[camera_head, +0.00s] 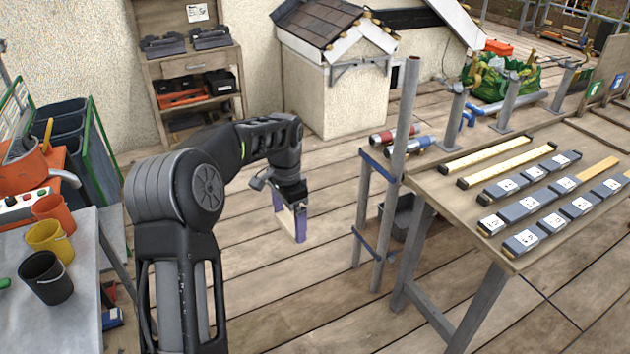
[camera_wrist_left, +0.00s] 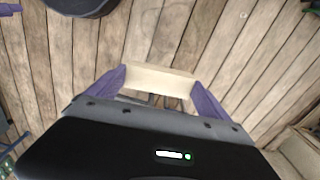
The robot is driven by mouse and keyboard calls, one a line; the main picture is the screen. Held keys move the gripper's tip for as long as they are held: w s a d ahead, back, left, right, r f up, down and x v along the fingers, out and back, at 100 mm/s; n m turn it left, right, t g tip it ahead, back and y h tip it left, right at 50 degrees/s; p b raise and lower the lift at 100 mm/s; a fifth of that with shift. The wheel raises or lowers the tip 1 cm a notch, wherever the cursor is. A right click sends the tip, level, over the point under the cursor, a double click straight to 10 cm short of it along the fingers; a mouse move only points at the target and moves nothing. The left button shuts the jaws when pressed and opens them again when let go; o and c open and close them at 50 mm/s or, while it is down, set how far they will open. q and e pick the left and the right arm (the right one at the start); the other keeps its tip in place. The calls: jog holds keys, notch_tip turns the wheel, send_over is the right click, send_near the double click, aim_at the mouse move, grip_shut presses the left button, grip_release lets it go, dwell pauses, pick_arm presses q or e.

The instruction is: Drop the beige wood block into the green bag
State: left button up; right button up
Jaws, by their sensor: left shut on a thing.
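My left gripper (camera_head: 289,214) hangs over the wooden deck in the middle of the head view, its purple fingers pointing down. It is shut on the beige wood block (camera_wrist_left: 158,80), which spans between the two fingers in the left wrist view. In the head view only part of the block (camera_head: 285,217) shows beside a finger. The green bag (camera_head: 525,82) lies on the deck at the back right, beyond the work table, well apart from the gripper. Metal posts and clutter partly hide it. My right gripper is not in view.
A wooden work table (camera_head: 440,190) with rulers and several grey blocks stands at right, with upright metal posts (camera_head: 401,120) at its left end. A small tiled roof model (camera_head: 345,80) stands behind. Buckets (camera_head: 47,278) stand on a left table. Open deck (camera_head: 310,290) lies between.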

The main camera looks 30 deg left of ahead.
pick_arm(q)
jog(key=d+r+n, duration=0.2)
jog(key=d, duration=0.8)
jog(key=s+d+r+n, duration=0.1)
jog(key=d+r+n, duration=0.1)
jog(key=d, duration=0.8)
jog(key=shift+s+d+n, duration=0.25)
jog(key=shift+s+n, duration=0.05)
jog(key=shift+n, duration=0.4)
jog(key=shift+r, duration=0.1)
